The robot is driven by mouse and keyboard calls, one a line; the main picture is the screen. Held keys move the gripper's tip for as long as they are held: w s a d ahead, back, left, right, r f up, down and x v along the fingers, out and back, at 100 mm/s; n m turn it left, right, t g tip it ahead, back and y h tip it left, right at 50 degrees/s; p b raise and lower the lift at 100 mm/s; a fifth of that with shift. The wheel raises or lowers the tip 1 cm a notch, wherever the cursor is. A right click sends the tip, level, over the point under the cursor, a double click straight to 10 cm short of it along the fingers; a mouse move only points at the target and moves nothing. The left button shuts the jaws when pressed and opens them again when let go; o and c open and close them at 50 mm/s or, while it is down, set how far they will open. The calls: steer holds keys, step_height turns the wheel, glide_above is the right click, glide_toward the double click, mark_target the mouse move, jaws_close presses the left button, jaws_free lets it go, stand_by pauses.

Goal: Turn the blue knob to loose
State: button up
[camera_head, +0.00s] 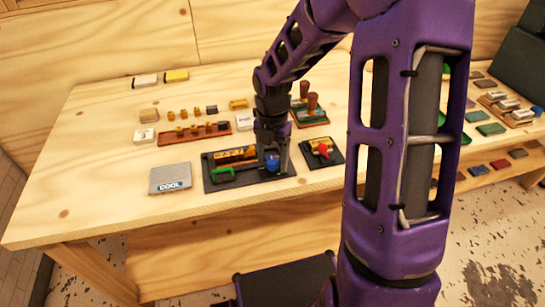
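The blue knob (272,161) sits on a dark panel (213,182) near the front of the wooden table, toward its right part. My gripper (272,150) points down right at the knob, and its fingers partly cover it. I cannot tell whether the fingers touch the knob or are closed around it. The panel also bears a green handle (222,174) and a yellow label strip (236,155); the lettering near the knob is too small to read.
A smaller dark panel with a red knob (322,150) stands just right. A grey "COOL" plate (170,178) lies to the left. Behind are a brown tray (170,140) of small blocks and a green-brown board with brown pegs (310,112). The table's front left is clear.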

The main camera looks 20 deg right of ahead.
mark_target(273, 160)
step_height(273, 160, up, 18)
steer(key=shift+f, duration=0.25)
stand_by(0.5)
